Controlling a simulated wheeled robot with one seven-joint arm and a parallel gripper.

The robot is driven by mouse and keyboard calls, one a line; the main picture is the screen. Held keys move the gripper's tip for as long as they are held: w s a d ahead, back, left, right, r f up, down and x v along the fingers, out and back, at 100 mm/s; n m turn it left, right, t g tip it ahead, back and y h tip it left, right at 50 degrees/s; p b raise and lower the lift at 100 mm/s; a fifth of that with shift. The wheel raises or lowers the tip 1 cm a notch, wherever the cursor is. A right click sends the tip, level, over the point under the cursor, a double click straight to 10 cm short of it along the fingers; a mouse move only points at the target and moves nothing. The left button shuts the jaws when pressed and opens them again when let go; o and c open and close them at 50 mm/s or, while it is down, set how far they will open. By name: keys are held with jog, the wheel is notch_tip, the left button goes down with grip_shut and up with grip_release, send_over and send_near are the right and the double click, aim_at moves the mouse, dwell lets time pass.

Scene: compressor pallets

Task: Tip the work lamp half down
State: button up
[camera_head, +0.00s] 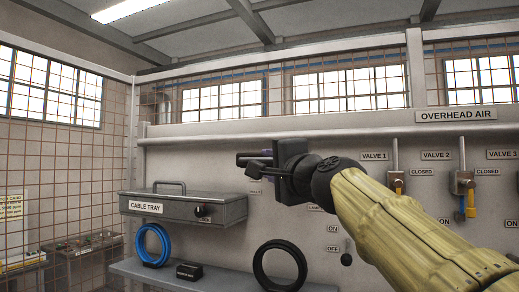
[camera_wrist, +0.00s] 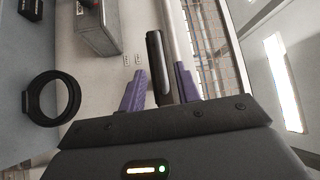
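My gripper (camera_wrist: 160,82) has its two purple fingers apart. A long dark bar, seemingly the work lamp (camera_wrist: 157,60), shows between and beyond the fingers in the wrist view. Small gaps seem to show beside it, and I cannot tell whether a finger touches it. In the head view my gripper (camera_head: 252,160) points left in front of the wall panel, above the cable tray.
The grey cable tray box (camera_head: 185,207) is on the panel below left. A shelf (camera_head: 215,278) holds a blue coil (camera_head: 153,245) and a black box (camera_head: 189,271); a black ring (camera_head: 280,266) is beside them. Valve levers (camera_head: 396,165) are at right, behind my arm.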

aim_at(270, 160)
jog(key=p+x, duration=0.4)
jog(key=x, duration=0.4)
jog(key=shift+w+a+p, duration=0.1)
jog(key=shift+w+p, duration=0.05)
jog(key=shift+p, duration=0.2)
jog(key=shift+c, duration=0.2)
grip_shut()
